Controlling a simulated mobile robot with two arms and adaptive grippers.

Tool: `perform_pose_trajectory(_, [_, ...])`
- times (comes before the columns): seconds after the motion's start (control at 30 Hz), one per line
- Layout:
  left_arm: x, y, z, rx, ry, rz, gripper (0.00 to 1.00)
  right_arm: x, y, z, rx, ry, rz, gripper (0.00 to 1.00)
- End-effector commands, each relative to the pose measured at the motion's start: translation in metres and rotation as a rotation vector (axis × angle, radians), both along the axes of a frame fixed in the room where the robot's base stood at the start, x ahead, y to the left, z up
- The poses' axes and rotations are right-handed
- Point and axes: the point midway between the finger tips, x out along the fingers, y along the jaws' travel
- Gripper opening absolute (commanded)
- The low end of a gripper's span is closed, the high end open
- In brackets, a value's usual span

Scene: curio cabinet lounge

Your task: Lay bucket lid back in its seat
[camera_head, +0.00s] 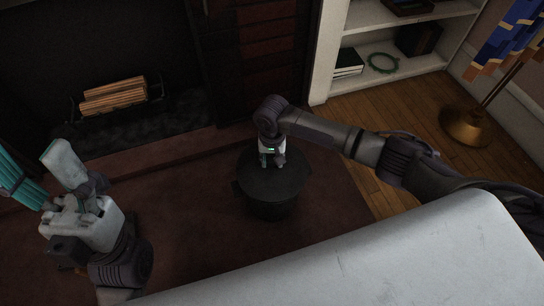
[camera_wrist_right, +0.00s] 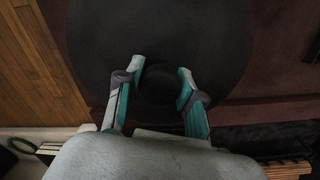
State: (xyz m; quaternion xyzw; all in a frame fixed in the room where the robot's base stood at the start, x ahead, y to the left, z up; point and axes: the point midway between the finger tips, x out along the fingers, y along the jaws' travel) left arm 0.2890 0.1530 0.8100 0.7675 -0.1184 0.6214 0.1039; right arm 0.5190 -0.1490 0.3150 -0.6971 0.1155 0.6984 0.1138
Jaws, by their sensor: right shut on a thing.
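The bucket (camera_head: 272,209) is dark and stands on the reddish-brown hearth floor in the middle of the head view. Its round dark lid (camera_head: 285,185) covers the top of the bucket; I cannot tell whether it rests fully in its seat or sits slightly above it. The lid also fills the upper middle of the right wrist view (camera_wrist_right: 215,45). My right gripper (camera_head: 272,161) is over the lid, its fingers shut on the dark round knob (camera_wrist_right: 158,88) at the lid's centre. My left gripper (camera_head: 33,165) is at the far left, empty, fingers spread, away from the bucket.
A fireplace with stacked logs (camera_head: 113,95) is behind on the left. A white shelf (camera_head: 405,72) with books and a green ring (camera_head: 383,63) stands at back right, beside a brass lamp base (camera_head: 465,126). A pale surface (camera_head: 350,260) crosses the front.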

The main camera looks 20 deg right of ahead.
Motion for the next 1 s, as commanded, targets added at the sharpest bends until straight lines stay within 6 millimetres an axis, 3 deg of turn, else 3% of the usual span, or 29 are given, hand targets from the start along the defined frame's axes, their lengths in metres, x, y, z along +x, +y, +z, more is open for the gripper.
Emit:
perform_pose_trajectory(0.47, [0.000, 0.000, 0.000, 0.000, 0.000, 0.000, 0.64, 0.001, 0.001, 0.000, 0.002, -0.002, 0.000, 0.00])
perform_pose_trajectory(1.0, [-0.001, 0.001, 0.014, 0.000, -0.004, 0.001, 0.64, 0.001, 0.001, 0.000, 0.002, -0.002, 0.001, 0.00])
